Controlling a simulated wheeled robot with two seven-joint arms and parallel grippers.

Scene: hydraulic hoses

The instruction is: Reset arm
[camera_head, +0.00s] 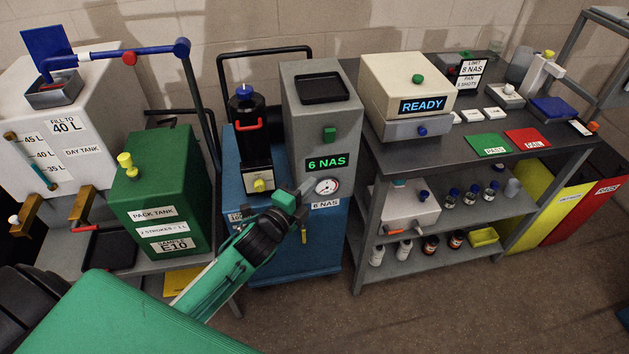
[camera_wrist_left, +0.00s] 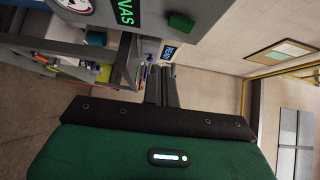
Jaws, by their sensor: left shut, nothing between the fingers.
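My left arm comes in from the lower left in the head view, green with a black wrist. My left gripper (camera_head: 304,188) is in front of the grey unit with the 6 NAS display (camera_head: 327,164), near its round gauge (camera_head: 327,186). I cannot tell whether it touches the unit. In the left wrist view the two dark fingers (camera_wrist_left: 161,85) lie together, shut and empty. The 6 NAS unit (camera_wrist_left: 180,20) shows at the top there. My right gripper is not in view.
A green pack tank (camera_head: 165,190) and a white day tank (camera_head: 85,120) stand left. A blue cabinet (camera_head: 290,255) sits below the grey unit. A grey bench (camera_head: 400,160) with a READY box (camera_head: 405,85) stands right. Floor (camera_head: 430,310) is clear at front right.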

